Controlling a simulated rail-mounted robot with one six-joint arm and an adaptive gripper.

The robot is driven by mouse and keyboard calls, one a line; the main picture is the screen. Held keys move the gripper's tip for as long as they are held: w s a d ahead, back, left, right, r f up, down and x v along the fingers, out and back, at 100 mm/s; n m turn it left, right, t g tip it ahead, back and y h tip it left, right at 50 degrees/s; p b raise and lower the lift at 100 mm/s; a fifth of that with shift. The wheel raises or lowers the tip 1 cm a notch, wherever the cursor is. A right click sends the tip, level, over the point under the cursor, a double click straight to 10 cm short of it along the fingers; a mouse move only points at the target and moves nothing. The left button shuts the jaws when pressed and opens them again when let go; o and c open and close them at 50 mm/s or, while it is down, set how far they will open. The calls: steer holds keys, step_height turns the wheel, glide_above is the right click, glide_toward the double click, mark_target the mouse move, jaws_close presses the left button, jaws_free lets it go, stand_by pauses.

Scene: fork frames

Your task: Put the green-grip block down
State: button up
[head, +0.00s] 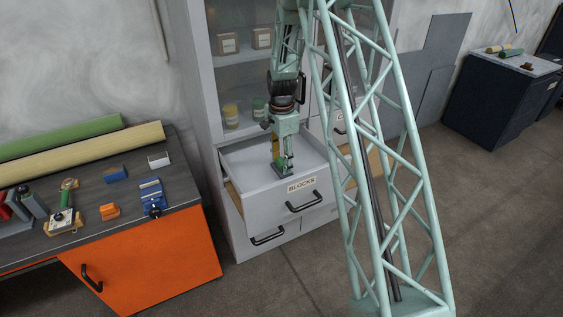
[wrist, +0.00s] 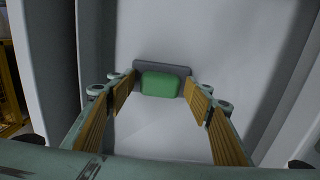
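The green-grip block (wrist: 161,85), a green grip on a dark grey base, lies in the open drawer labelled BLOCKS (head: 309,199). It appears to rest on the drawer's pale floor. In the head view my gripper (head: 282,166) reaches down into the drawer at the block. In the wrist view my gripper (wrist: 160,88) has its two tan-padded fingers spread on either side of the green grip, with a small gap at each side. The fingertips are close to the ends of the grey base; whether they touch it is hard to tell.
The drawer walls stand close around my gripper. Cabinet shelves above hold small boxes (head: 229,43) and jars (head: 231,114). A second handled drawer is below. At left, an orange-fronted bench (head: 160,262) carries tools and rolls. A dark cabinet (head: 492,104) stands far right.

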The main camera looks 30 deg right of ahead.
mark_target(281, 160)
steer(key=shift+r, duration=0.2)
step_height(281, 160, up, 12)
steer(key=p, duration=0.1)
stand_by(0.8)
stand_by(0.6)
